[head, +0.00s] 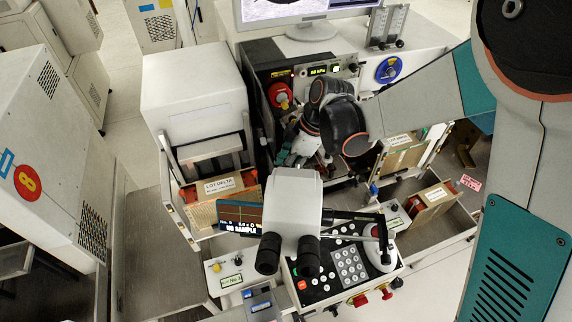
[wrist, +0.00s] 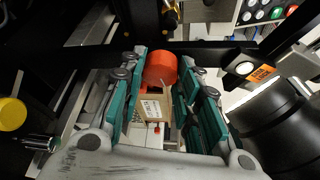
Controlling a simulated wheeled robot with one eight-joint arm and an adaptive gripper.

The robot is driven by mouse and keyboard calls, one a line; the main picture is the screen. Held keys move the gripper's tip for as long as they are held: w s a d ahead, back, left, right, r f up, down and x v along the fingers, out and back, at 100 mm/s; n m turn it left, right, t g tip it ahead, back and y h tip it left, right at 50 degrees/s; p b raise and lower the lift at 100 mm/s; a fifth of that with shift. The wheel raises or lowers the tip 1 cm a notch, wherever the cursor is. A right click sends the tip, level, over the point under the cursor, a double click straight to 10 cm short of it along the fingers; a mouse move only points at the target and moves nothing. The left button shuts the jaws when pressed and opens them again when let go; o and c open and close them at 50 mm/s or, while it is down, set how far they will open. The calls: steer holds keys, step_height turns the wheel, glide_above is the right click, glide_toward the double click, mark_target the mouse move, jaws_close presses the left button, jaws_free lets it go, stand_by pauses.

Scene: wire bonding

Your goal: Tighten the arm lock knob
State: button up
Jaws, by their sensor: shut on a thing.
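The arm lock knob (wrist: 161,67) is a red-orange round knob, seen in the wrist view at the upper middle, between the tips of the teal fingers. My gripper (wrist: 158,75) is shut on it, with one finger on each side. In the head view my gripper (head: 287,152) is low behind the white microscope head (head: 296,202). The knob cannot be made out there, as my wrist and the microscope head cover that spot.
A dark bar crosses behind the knob, and a black cylinder (wrist: 275,130) stands close on the right in the wrist view. A yellow knob (wrist: 12,113) is at the left. In the head view, a red button (head: 280,95) and a keypad panel (head: 348,265) flank the workspace.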

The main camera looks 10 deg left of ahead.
steer(key=m+t+b, duration=0.1)
steer(key=m, duration=0.1)
steer(key=shift+s+f+m, duration=0.1)
steer(key=shift+m, duration=0.3)
steer(key=shift+m+t+b, duration=0.7)
steer(key=shift+m+b, duration=0.05)
steer(key=shift+m, duration=0.85)
steer(key=o, duration=1.1)
